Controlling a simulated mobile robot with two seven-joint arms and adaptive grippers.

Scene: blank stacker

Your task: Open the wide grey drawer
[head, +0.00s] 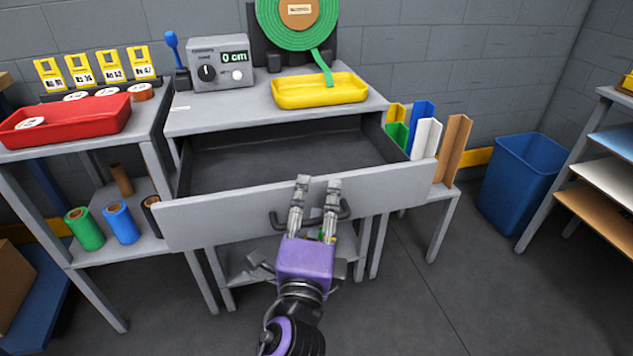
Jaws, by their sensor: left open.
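The wide grey drawer (215,222) is pulled well out of the grey bench, and its dark inside looks empty. Its dark bar handle (276,222) is on the middle of the front panel. My left gripper (318,182) is at the front panel, with its two fingers open and pointing up over the handle area. The handle passes behind or between the fingers; I cannot tell whether they touch it. Its middle part is hidden by the fingers. My right gripper does not show.
On the bench top stand a yellow tray (318,92), a grey length display (221,63) and a green tape roll (297,20). A red tray (65,124) is on the left table. A blue bin (521,182) stands at right. The floor in front is clear.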

